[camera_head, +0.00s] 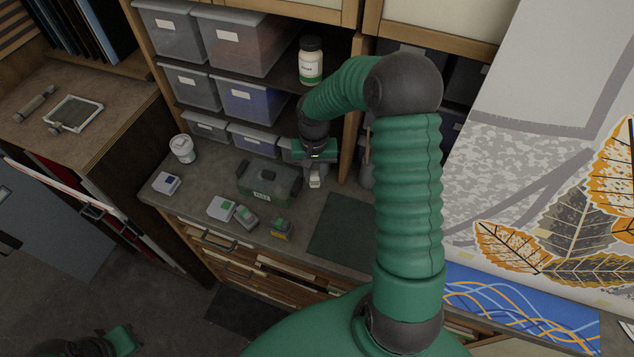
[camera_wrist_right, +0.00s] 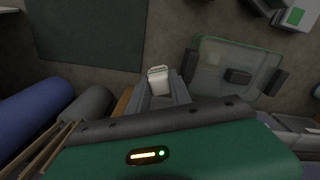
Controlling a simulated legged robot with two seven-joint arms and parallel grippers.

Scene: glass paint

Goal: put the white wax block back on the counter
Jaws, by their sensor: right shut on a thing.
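The white wax block (camera_head: 315,182) is held at the tips of my right gripper (camera_head: 315,172), over the back part of the counter (camera_head: 335,191) and just right of a grey-green toolbox. In the right wrist view the block (camera_wrist_right: 158,80) sits between the two grey fingers, which are shut on it. The counter (camera_wrist_right: 125,88) shows beyond it; I cannot tell how large the gap below is. My left gripper (camera_head: 118,340) is partly in view low at the left, away from the counter; its fingers are not clear.
The toolbox (camera_head: 268,181) with a clear lid (camera_wrist_right: 232,72) stands close by. A dark mat (camera_head: 340,228) lies right. A white tub (camera_head: 182,148) stands left; shelved bins (camera_head: 247,98) are behind.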

